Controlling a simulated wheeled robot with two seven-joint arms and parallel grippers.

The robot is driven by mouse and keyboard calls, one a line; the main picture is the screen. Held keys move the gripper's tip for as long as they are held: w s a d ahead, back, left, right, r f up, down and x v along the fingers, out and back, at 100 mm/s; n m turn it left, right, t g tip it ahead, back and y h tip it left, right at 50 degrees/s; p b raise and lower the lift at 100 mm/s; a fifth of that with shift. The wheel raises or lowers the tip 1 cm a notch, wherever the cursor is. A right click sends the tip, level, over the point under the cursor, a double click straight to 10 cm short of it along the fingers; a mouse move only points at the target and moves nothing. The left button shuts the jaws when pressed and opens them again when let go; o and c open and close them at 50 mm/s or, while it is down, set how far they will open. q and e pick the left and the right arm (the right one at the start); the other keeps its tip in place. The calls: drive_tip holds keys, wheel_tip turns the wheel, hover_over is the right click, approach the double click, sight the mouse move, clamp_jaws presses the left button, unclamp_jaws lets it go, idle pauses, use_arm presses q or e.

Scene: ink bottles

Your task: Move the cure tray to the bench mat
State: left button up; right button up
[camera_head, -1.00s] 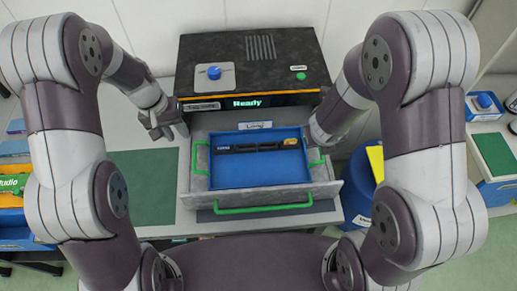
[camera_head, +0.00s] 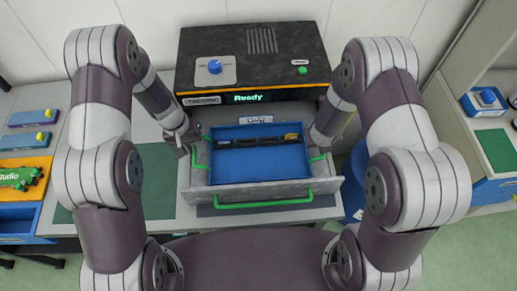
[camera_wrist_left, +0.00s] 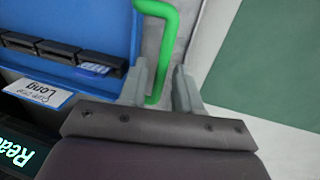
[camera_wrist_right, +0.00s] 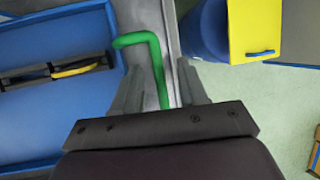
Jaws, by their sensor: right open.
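The blue cure tray (camera_head: 258,171) sits in the pulled-out grey drawer of the black machine, with a green handle at its left (camera_head: 202,157) and right (camera_head: 320,160). It holds a row of dark pen-like pieces along its back. The green bench mat (camera_head: 152,178) lies on the bench left of the drawer. My left gripper (camera_wrist_left: 160,88) is open, its fingers either side of the left handle's end. My right gripper (camera_wrist_right: 160,92) is open, its fingers either side of the right handle. I cannot tell whether the fingers touch the handles.
The black machine (camera_head: 254,60) with its "Ready" display stands behind the drawer. A green bar handle (camera_head: 265,200) crosses the drawer front. A blue bin (camera_wrist_right: 205,30) with a yellow piece stands right of the drawer. The visible mat surface is clear.

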use_arm(q)
drive_tip(key=shift+d+f, duration=0.1)
drive_tip(key=shift+f, duration=0.5)
use_arm(e)
drive_tip(key=shift+w+d+f, duration=0.15)
drive_tip(key=shift+w+f, duration=0.05)
drive_tip(key=shift+f, duration=0.4)
use_arm(q)
clamp_jaws()
use_arm(e)
clamp_jaws()
use_arm(q)
drive_tip(key=shift+r, duration=0.1)
use_arm(e)
drive_tip(key=shift+r, duration=0.15)
